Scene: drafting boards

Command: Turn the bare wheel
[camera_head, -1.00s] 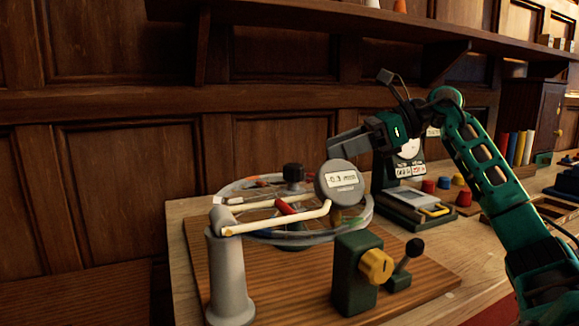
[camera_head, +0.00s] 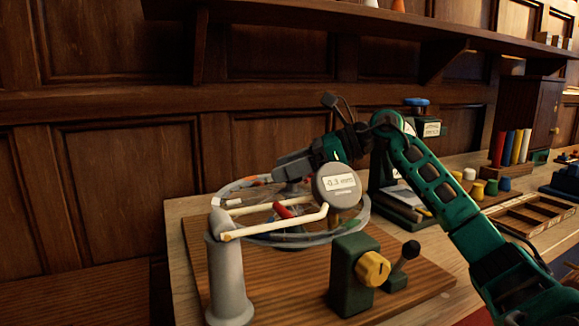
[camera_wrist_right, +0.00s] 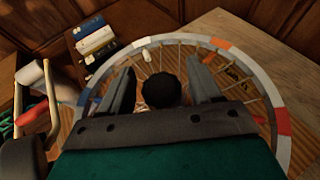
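The wheel is a bare spoked rim (camera_head: 363,213) lying flat in a stand on a wooden board. In the wrist view its grey rim (camera_wrist_right: 267,82) carries orange, red and blue patches. My right gripper (camera_head: 279,172) is over the wheel's middle. In the wrist view its fingers (camera_wrist_right: 162,88) are apart, one on each side of the dark round hub (camera_wrist_right: 161,92); I cannot tell whether they touch it. In the head view the gripper largely hides the hub. A grey gauge (camera_head: 338,184) reading -0.3 mm stands at the near rim. My left gripper is not in view.
A grey post (camera_head: 229,278) with cream arms (camera_head: 275,228) and a red piece is close in front of the wheel. A green block with a yellow knob (camera_head: 373,269) and a black-knobbed lever (camera_head: 410,250) stand at front right. Coloured pegs and a wooden tray (camera_head: 531,214) lie further right.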

